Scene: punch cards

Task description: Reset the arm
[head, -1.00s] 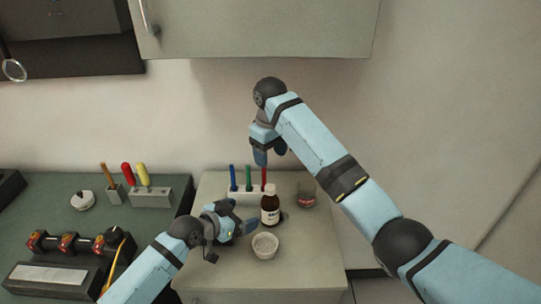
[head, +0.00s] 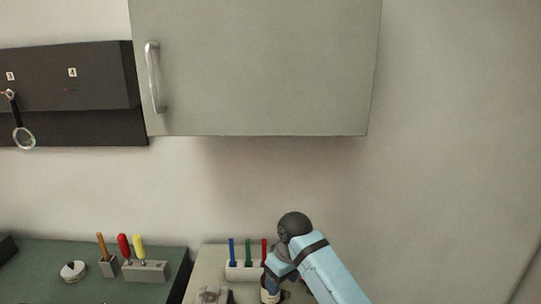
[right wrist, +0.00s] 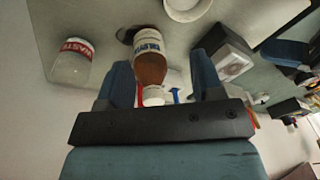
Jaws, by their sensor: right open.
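My right gripper (head: 273,286) is low at the bottom of the head view, at the brown bottle (head: 268,297). In the right wrist view the open fingers of the right gripper (right wrist: 163,85) stand on either side, with the brown bottle (right wrist: 150,66) and its white cap between or just beyond them. I cannot tell whether they touch it.
A pen stand (head: 244,270) with blue, green and red pens is just left of my right gripper. A clear beaker labelled WASTE (right wrist: 72,66) and a white dish (right wrist: 187,8) stand near the bottle. A wall cabinet (head: 255,70) hangs above. The wall between is clear.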

